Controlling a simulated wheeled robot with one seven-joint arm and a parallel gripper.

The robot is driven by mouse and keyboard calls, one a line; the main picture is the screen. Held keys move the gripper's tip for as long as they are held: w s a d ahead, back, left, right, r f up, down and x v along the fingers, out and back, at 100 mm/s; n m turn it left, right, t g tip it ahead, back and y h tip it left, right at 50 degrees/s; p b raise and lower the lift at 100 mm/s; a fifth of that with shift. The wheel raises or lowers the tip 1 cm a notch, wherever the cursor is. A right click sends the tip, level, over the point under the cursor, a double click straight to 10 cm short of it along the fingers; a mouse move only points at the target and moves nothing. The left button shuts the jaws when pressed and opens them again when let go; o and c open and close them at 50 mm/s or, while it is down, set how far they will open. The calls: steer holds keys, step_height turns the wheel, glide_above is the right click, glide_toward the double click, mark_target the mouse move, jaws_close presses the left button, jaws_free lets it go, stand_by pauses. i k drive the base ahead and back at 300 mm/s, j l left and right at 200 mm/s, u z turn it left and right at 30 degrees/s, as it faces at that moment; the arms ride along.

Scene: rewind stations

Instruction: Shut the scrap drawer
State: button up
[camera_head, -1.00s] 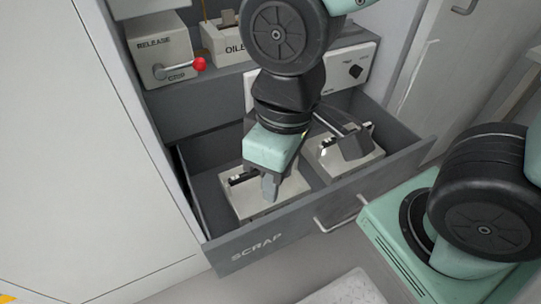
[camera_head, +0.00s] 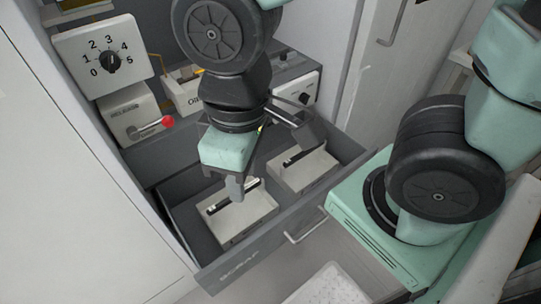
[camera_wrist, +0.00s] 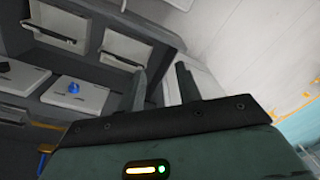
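The grey scrap drawer (camera_head: 262,252) is pulled out from the cabinet, its front lettered SCRAP and fitted with a bar handle (camera_head: 306,226). Two pale boxes with dark slots sit inside, a left box (camera_head: 250,218) and a right box (camera_head: 312,172). My gripper (camera_head: 235,188) hangs over the drawer's inside, pointing down above the left box, behind the drawer front and apart from the handle. I cannot tell whether it touches the box. In the wrist view its two fingers (camera_wrist: 162,90) stand apart with nothing between them.
Above the drawer stand a dial panel (camera_head: 104,58), a RELEASE box (camera_head: 138,116) with a red-knobbed lever, and an oiler tray (camera_head: 184,92). My mint base fills the right side. A perforated pale mat (camera_head: 328,288) lies on the floor in front.

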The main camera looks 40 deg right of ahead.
mark_target(179, 195)
steer(key=k+l, duration=0.8)
steer(key=l, duration=0.25)
steer(key=i+u, duration=0.05)
